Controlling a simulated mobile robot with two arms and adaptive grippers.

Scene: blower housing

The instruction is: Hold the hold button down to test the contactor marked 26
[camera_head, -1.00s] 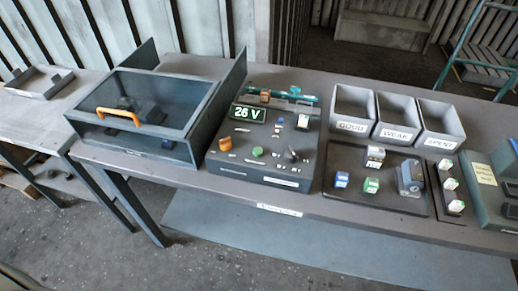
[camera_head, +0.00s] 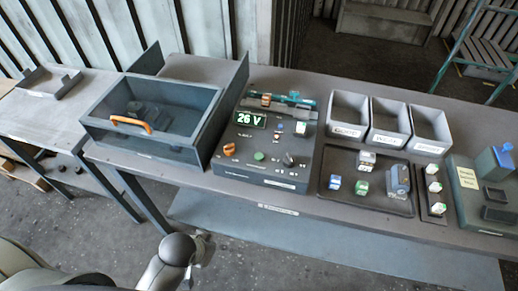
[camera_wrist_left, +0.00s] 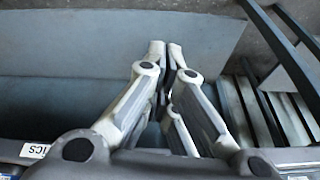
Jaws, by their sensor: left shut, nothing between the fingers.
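The dark test panel (camera_head: 240,172) stands on the bench, its green display reading "26 V" (camera_head: 250,120). Its face has a green button (camera_head: 259,156), an orange knob (camera_head: 229,149), a dark knob (camera_head: 289,159) and small coloured parts; I cannot read which is labelled hold. Small blocks sit on a dark tray (camera_head: 345,202): a white-topped one (camera_head: 366,160), a blue one (camera_head: 334,183) and a green one (camera_head: 362,188); no marking 26 is readable on them. My left gripper (camera_wrist_left: 168,46) is shut and empty, low in front of the bench, away from the panel.
Three grey bins (camera_head: 430,148) stand behind the tray. A green-grey unit (camera_head: 465,203) is at the right. A lower shelf (camera_head: 300,234) runs under the bench.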

